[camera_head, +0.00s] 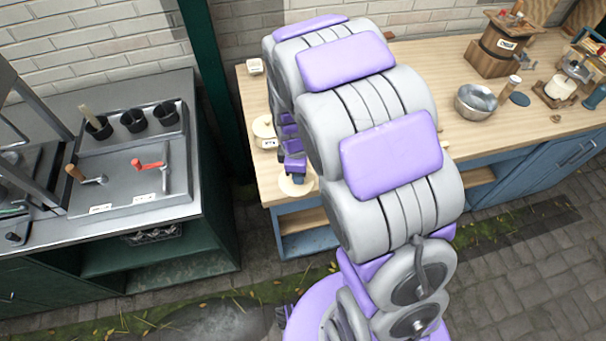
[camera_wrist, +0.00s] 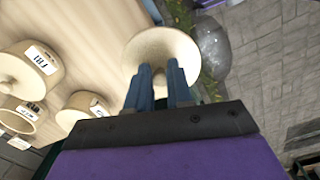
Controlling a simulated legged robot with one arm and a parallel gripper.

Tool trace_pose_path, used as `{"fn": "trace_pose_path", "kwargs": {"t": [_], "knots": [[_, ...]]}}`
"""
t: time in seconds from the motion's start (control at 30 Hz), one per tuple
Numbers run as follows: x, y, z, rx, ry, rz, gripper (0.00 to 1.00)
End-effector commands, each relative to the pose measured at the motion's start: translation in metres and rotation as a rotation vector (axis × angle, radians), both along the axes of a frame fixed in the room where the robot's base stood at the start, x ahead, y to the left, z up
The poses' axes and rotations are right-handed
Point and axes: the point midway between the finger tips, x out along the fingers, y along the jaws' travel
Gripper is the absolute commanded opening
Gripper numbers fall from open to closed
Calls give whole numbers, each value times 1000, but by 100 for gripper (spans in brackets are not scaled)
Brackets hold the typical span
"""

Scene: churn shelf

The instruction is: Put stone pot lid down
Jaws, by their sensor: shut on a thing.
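The stone pot lid (camera_wrist: 178,48) is a round cream disc in the wrist view. My gripper (camera_wrist: 160,78) has its two blue fingers shut on it. In the head view the lid (camera_head: 297,187) shows below my gripper (camera_head: 294,168), near the table's front left corner. In the wrist view it overlaps the table edge; whether it touches the wood I cannot tell. Several cream stone pots stand to the left: a labelled, lidded one (camera_wrist: 28,72), a smaller knobbed one (camera_wrist: 85,104) and one that looks open (camera_wrist: 20,118). One pot (camera_head: 263,132) also shows in the head view.
The wooden table (camera_head: 440,75) holds a metal bowl (camera_head: 476,100) and a wooden churn (camera_head: 496,46) farther right. A grey metal counter (camera_head: 130,190) with black cups stands left, across a gap with a green post (camera_head: 213,75). My arm hides the table's middle.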

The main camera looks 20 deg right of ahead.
Motion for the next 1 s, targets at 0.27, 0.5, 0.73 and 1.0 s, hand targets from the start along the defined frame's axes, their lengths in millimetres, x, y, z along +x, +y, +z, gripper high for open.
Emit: {"fn": "trace_pose_path", "kwargs": {"t": [0.27, 0.5, 0.73, 1.0], "knots": [[-54, 22, -20, 36, 16, 598, 0], [-64, 32, -26, 43, 16, 789, 0], [-22, 11, -33, 43, 18, 792, 0], [33, -19, -38, 44, 13, 792, 0]]}}
